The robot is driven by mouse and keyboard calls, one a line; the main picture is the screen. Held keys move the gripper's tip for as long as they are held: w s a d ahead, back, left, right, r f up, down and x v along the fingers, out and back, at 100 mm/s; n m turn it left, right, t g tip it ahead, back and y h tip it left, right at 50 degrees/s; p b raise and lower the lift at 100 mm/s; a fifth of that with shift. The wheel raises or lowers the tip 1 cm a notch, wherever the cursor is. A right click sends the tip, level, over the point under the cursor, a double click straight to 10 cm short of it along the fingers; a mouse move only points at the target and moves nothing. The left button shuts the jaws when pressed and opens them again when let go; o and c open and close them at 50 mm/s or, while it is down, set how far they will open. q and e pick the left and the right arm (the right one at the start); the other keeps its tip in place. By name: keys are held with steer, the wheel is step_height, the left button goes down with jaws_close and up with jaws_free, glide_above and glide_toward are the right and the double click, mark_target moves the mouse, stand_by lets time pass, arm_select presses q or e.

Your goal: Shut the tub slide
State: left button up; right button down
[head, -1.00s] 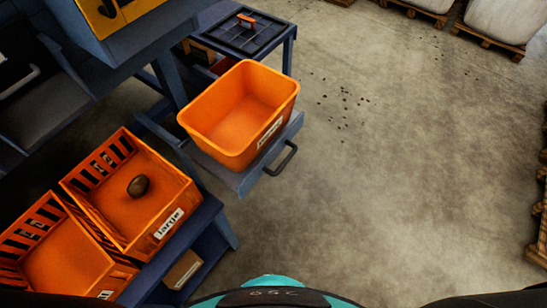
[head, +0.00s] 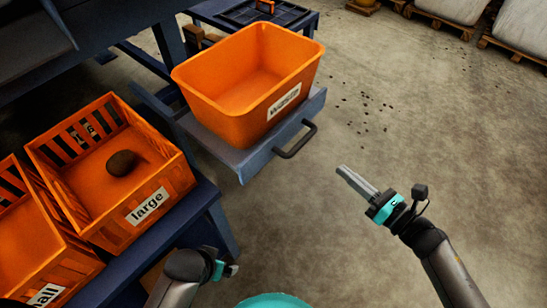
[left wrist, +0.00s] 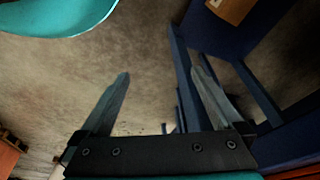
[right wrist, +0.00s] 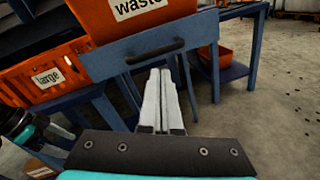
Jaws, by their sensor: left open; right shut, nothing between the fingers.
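The tub slide (head: 232,163) is a grey-blue pull-out tray, drawn out from the blue frame, with a dark bar handle (head: 296,140) on its front. The empty orange waste tub (head: 240,95) stands on it. My right gripper (head: 345,172) is shut and empty, out over the floor to the right of and below the handle in the head view. In the right wrist view the handle (right wrist: 155,51) lies just beyond the fingertips, apart from them. My left gripper (left wrist: 158,88) is open and empty, low beside the blue stand; in the head view its fingers are mostly hidden.
An orange crate labelled large (head: 165,190) holds one dark potato (head: 122,163). Another crate (head: 30,240) stands left of it on the blue stand. A dark-topped table (head: 255,18) is behind the tub.

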steer(key=s+a+r+n+g+y+b, duration=0.1)
steer(key=a+n+g+y, duration=0.1)
steer(key=n, duration=0.3)
steer(key=n+b, duration=0.1)
steer(key=b, duration=0.1)
glide_toward(279, 137)
steer(key=x, duration=0.5)
steer(key=shift+w+a+f, duration=0.1)
steer(key=shift+w+a, duration=0.05)
steer(key=shift+w, duration=0.15)
arm_select(q)
steer(key=shift+t, duration=0.5)
steer(key=shift+w+d+r, duration=0.1)
steer(key=shift+w+r, duration=0.2)
steer(key=shift+r, duration=0.6)
steer(key=shift+w+a+r, duration=0.1)
steer(key=shift+w+r, duration=0.2)
steer(key=shift+r, duration=0.65)
steer(key=shift+w+d+r, duration=0.1)
steer(key=shift+w+r, duration=0.2)
steer(key=shift+r, duration=0.6)
arm_select(e)
steer(key=shift+w+a, duration=0.4)
steer(key=shift+a, duration=0.1)
steer(key=shift+a, duration=0.15)
